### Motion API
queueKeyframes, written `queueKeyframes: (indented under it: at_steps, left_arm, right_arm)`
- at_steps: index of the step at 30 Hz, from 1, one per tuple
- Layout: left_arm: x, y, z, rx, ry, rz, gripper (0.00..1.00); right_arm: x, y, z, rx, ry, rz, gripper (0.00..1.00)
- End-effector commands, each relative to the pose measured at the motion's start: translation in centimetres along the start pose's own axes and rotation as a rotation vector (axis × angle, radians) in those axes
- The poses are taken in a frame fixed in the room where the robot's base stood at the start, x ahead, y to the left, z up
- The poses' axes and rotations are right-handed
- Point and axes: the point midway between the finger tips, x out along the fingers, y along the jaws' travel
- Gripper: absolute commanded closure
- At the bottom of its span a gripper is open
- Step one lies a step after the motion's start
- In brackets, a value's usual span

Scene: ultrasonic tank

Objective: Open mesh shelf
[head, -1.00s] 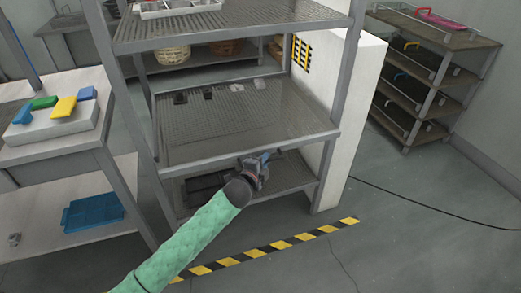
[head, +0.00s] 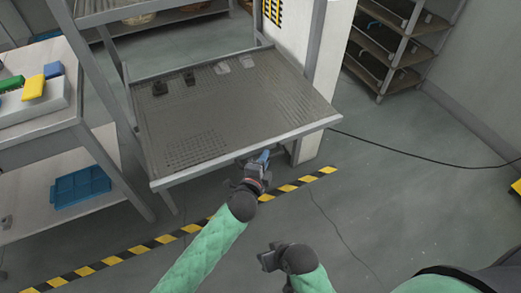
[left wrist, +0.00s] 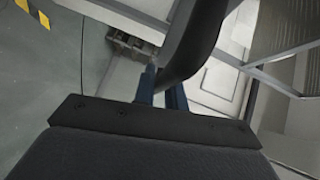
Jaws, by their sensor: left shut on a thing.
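The mesh shelf (head: 225,115) is a grey perforated tray, slid well out of its rack towards me and level. Its front rim faces me in the head view. My left gripper (head: 264,165) is at the middle-right of that front rim, shut on the shelf's front. In the left wrist view its blue fingers (left wrist: 161,90) meet a dark curved bar (left wrist: 185,45); the exact contact is partly hidden. My right gripper (head: 266,259) is lower in the head view, apart from the shelf; its jaw opening is unclear.
Two black and two pale small items lie along the shelf's back. A side table (head: 45,150) at left holds coloured pieces and a blue tray (head: 80,187). A striped floor line (head: 155,243) and a cable (head: 410,158) cross the floor. Open floor lies at right.

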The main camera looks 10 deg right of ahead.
Motion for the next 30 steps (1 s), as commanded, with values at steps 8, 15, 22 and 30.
queueKeyframes:
  at_steps: [8,15,22,30]
  left_arm:
    - [-0.3,0.2,-0.2,0.001,-0.001,0.002,1.00]
    - [-0.3,0.2,-0.2,0.001,-0.001,0.002,0.78]
    - [-0.3,0.1,-0.2,0.000,0.000,0.001,0.66]
    - [-1.4,0.2,-0.3,0.000,0.000,0.001,0.66]
  right_arm:
    - [-0.4,-0.1,-0.1,0.000,-0.004,-0.001,0.64]
    - [-0.4,-0.1,-0.1,0.000,-0.004,-0.002,0.64]
    - [-0.4,-0.1,-0.1,0.000,-0.003,-0.002,0.64]
    - [-0.1,-0.1,-0.1,0.000,0.004,-0.001,0.64]
